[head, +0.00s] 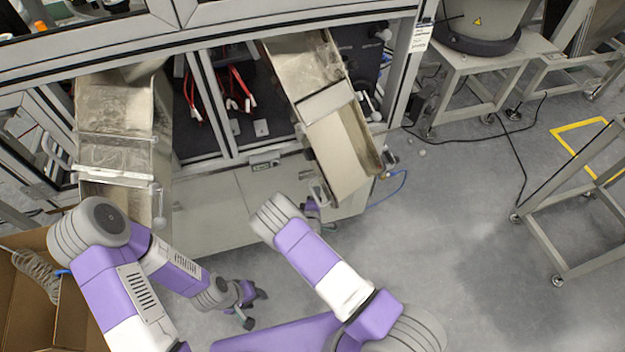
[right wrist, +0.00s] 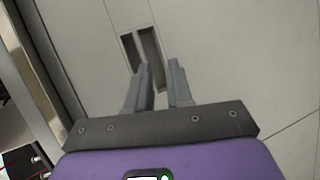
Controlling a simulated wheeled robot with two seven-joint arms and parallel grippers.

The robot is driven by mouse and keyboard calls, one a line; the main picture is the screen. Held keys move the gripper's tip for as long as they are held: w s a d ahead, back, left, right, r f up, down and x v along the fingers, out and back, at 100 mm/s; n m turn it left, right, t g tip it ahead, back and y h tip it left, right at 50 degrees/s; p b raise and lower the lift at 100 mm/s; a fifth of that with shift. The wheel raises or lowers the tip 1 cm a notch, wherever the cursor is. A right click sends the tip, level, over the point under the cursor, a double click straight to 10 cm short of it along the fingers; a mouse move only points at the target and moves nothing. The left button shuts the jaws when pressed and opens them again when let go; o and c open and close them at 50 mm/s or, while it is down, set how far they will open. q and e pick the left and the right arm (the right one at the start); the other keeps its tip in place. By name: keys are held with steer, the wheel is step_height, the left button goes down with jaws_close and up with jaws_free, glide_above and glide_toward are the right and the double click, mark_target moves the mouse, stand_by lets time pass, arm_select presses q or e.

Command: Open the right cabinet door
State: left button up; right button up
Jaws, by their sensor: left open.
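The right cabinet door (head: 270,185) is a pale beige panel low on the machine's front, partly hidden by the right metal chute and my right arm. It appears closed. In the right wrist view, a recessed handle (right wrist: 141,48) with dark slots shows in the pale panel. My right gripper (right wrist: 159,64) is open in front of it, its left fingertip overlapping the handle's lower end; I cannot tell whether they touch. In the head view the right gripper (head: 322,212) is mostly hidden behind my forearm. My left gripper (head: 256,308) is open and empty, low in front of the cabinet.
Two metal chutes, left (head: 115,135) and right (head: 335,140), slope out above the cabinet. A cardboard box (head: 25,300) stands at the lower left. A metal frame stand (head: 560,220) is at right. Grey floor (head: 450,240) lies open between it and the cabinet.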

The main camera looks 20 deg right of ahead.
steer(key=w+d+n+t+b, duration=0.1)
steer(key=w+b, duration=0.1)
steer(key=w, duration=0.7)
steer(key=shift+r+n+t+b, duration=0.15)
steer(key=shift+n+t+b, duration=0.15)
steer(key=shift+b, duration=0.1)
steer(key=shift+s, duration=0.1)
jaws_close()
stand_by(0.9)
